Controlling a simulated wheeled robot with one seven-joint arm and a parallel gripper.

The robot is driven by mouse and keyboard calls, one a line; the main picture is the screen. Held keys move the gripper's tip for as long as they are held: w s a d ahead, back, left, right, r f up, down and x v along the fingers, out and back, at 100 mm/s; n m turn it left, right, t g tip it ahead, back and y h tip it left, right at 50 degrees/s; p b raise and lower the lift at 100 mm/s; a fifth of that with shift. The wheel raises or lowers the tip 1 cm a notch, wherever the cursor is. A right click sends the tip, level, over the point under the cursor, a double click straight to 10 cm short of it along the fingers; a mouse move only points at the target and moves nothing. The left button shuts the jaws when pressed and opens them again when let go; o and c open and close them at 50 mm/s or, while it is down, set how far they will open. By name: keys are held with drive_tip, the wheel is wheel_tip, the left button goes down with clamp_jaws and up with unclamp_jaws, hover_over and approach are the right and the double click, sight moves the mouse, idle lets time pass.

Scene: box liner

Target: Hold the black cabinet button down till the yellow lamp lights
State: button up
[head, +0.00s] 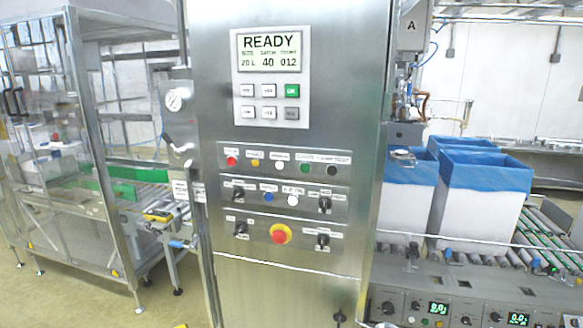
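The steel cabinet (285,283) stands upright in the middle of the head view. A round black button (332,170) is at the right end of its top control row. The small yellow lamp (255,163) is in the same row, second from the left, between a red one (231,161) and a white one (279,166). It looks dull amber; I cannot tell surely whether it is lit. The row's labels are too small to read surely. My gripper is not in view, and nothing touches the black button.
The cabinet's display (270,51) reads READY. Black selector knobs (238,193) and a red emergency stop (281,234) sit below the top row. Blue-lined white boxes (480,205) stand on rollers at right. A glass-sided machine (75,150) stands at left.

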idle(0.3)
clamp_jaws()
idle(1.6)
